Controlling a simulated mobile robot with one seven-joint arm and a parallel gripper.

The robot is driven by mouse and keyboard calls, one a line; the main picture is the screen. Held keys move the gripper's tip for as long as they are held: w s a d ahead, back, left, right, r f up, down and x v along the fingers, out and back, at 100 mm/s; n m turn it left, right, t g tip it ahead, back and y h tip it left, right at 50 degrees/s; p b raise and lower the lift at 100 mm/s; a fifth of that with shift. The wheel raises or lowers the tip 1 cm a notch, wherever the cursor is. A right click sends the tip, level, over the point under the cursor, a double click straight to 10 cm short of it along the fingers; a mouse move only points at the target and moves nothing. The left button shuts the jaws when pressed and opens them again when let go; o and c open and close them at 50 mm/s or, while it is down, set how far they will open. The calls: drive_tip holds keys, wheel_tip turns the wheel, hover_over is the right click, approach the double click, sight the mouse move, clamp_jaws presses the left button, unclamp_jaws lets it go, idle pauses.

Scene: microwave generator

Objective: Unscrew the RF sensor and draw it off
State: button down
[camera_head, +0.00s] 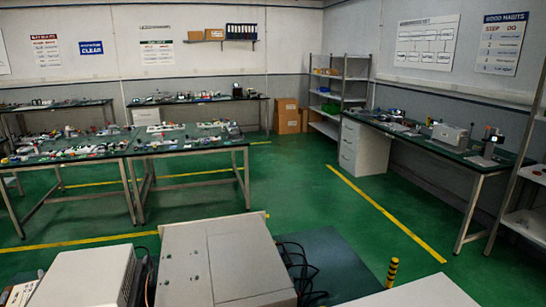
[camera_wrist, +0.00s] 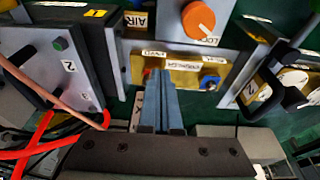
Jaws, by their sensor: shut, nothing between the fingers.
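My gripper (camera_wrist: 160,78) shows in the wrist view with its two blue-grey fingers side by side, shut and empty. Beyond the fingertips is a brass-coloured block (camera_wrist: 178,78) with a white label, a small red part on its left and a blue part (camera_wrist: 210,82) on its right. An orange knob (camera_wrist: 199,18) sits on a grey panel above it. I cannot tell which part is the RF sensor. The fingers hide part of the brass block, and I cannot tell whether they touch it. My gripper does not show in the head view.
In the wrist view, a grey unit (camera_wrist: 55,70) stands left, with red cables (camera_wrist: 45,145) near my gripper. A dark unit with brass parts (camera_wrist: 262,90) stands right. The head view shows grey cabinets (camera_head: 225,262) close in front, workbenches (camera_head: 190,143) behind and open green floor.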

drive_tip(key=shift+w+d+r+p, duration=0.15)
drive_tip(key=shift+p, duration=0.2)
drive_tip(key=shift+w+d+p, duration=0.35)
drive_tip(key=shift+d+p, duration=0.5)
drive_tip(key=shift+p, duration=0.65)
idle(0.3)
drive_tip(key=shift+s+d, duration=0.1)
drive_tip(key=shift+s, duration=0.05)
drive_tip(key=shift+s+d+p, duration=0.15)
drive_tip(key=shift+p, duration=0.3)
drive_tip(key=p+v, duration=0.3)
drive_tip(key=p, duration=0.1)
drive_tip(key=w+p+v, duration=0.1)
drive_tip(key=v, duration=0.1)
drive_tip(key=shift+s+a+r+p, duration=0.1)
drive_tip(key=shift+a+r+p, duration=0.1)
drive_tip(key=shift+r+p, duration=0.25)
drive_tip(key=shift+a, duration=0.1)
drive_tip(key=shift+s+a+r, duration=0.1)
drive_tip(key=shift+a+r, duration=0.1)
drive_tip(key=shift+a, duration=0.3)
drive_tip(key=shift+s+a+r, duration=0.15)
drive_tip(key=shift+a+r, duration=0.05)
drive_tip(key=shift+a, duration=0.3)
